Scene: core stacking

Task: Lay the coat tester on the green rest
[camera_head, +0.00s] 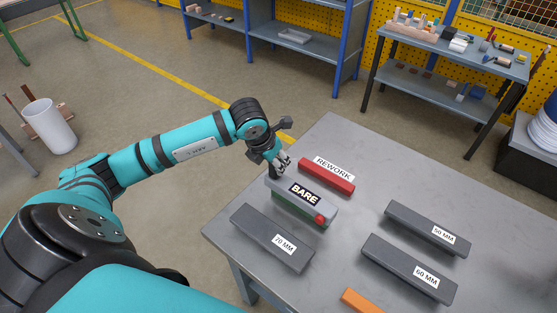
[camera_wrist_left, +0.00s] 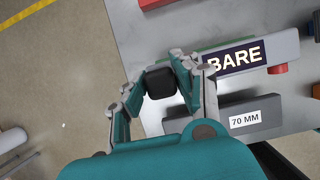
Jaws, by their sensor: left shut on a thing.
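The coat tester (camera_head: 318,205) is a long grey block with a dark BARE panel and a red knob at its right end. It also shows in the left wrist view (camera_wrist_left: 288,47). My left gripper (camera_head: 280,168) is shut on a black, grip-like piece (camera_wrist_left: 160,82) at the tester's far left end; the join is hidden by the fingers. The green rest (camera_head: 287,208) shows under the tester in the head view and as a thin strip along its edge in the wrist view (camera_wrist_left: 205,46). The tester covers most of it; I cannot tell whether they touch. My right gripper is out of view.
On the grey table, a red REWORK block (camera_head: 330,178) lies behind the tester and a grey 70 MM block (camera_head: 258,231) in front. Grey 50 MM (camera_head: 410,222) and 60 MM (camera_head: 390,263) blocks and an orange piece (camera_head: 357,301) lie right.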

